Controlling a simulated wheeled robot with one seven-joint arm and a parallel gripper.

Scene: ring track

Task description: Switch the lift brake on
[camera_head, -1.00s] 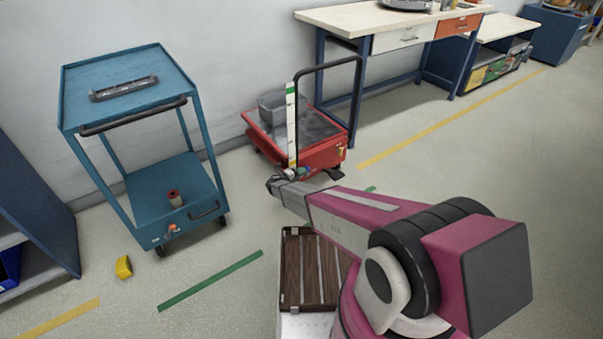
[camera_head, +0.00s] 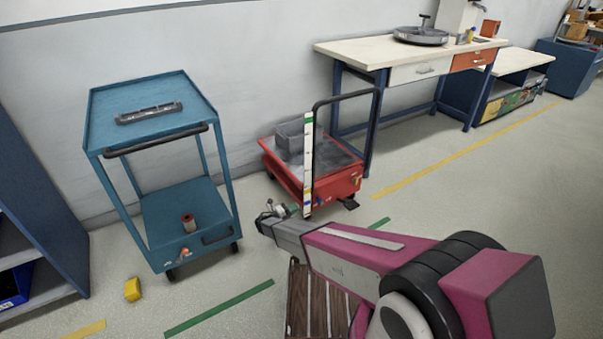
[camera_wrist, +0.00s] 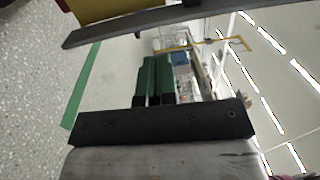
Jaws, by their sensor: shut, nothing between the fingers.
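A red lift cart (camera_head: 341,187) with a dark top and a black push handle (camera_head: 348,97) stands by the wall, right of the blue trolley. A small yellow part shows on its right end, and a black pedal-like part (camera_head: 349,203) sits low beside it. I cannot tell which part is the lift brake. My gripper (camera_head: 272,210) is in front of the cart's near left corner, apart from it as far as I can see.
A blue trolley (camera_head: 150,100) stands at left, with a yellow object (camera_head: 132,289) on the floor before it. A slatted brown surface (camera_head: 318,305) lies under my arm. A workbench (camera_head: 400,50) stands behind the cart. The floor at right is open.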

